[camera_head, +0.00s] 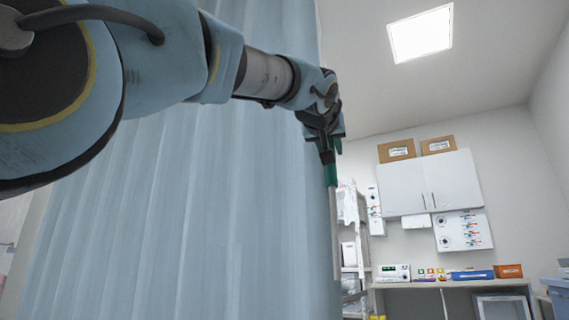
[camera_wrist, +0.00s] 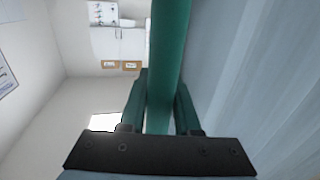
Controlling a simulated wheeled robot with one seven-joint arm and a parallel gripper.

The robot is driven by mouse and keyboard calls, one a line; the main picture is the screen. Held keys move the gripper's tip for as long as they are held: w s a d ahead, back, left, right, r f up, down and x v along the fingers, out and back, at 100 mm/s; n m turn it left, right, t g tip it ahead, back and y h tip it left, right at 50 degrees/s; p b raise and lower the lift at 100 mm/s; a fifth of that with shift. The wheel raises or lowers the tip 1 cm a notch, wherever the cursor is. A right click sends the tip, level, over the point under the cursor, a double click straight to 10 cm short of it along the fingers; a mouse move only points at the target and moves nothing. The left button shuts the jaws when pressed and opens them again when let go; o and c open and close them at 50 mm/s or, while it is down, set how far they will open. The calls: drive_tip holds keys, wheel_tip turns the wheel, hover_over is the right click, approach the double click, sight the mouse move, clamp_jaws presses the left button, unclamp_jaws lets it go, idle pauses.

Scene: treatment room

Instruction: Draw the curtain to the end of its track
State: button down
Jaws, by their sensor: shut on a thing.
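The pale blue curtain (camera_head: 190,210) hangs in folds across the left and middle of the head view. Its right edge is near the picture's middle, and it also shows on the right of the wrist view (camera_wrist: 260,90). A draw wand (camera_head: 331,175) with a green grip hangs upright at that edge, its thin lower part running down. My gripper (camera_head: 328,148) is shut on the wand's green grip. In the wrist view the green wand (camera_wrist: 168,45) passes between my gripper's fingers (camera_wrist: 160,105). The curtain track is out of view.
Behind the curtain's edge stands a shelf rack (camera_head: 350,250). White wall cabinets (camera_head: 430,185) with cardboard boxes (camera_head: 397,151) on top hang at the back. A counter (camera_head: 455,284) with small items is below. The space right of the curtain's edge looks open.

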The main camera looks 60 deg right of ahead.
drive_tip(key=shift+s+a+r, duration=0.1)
drive_tip(key=shift+s+r, duration=0.05)
drive_tip(key=shift+s, duration=0.15)
drive_tip(key=c, duration=0.6)
unclamp_jaws()
drive_tip(key=shift+a+f+b, duration=0.25)
drive_tip(key=shift+a+b, duration=0.15)
drive_tip(key=shift+a, duration=0.05)
drive_tip(key=a+b, duration=0.1)
drive_tip(key=a, duration=0.2)
drive_tip(key=s+a+b, duration=0.1)
drive_tip(key=a, duration=0.2)
drive_tip(key=a+b, duration=0.1)
drive_tip(key=a, duration=0.2)
drive_tip(key=shift+s+a+r+b, duration=0.15)
drive_tip(key=shift+s+a+b, duration=0.05)
drive_tip(key=shift+a+b, duration=0.15)
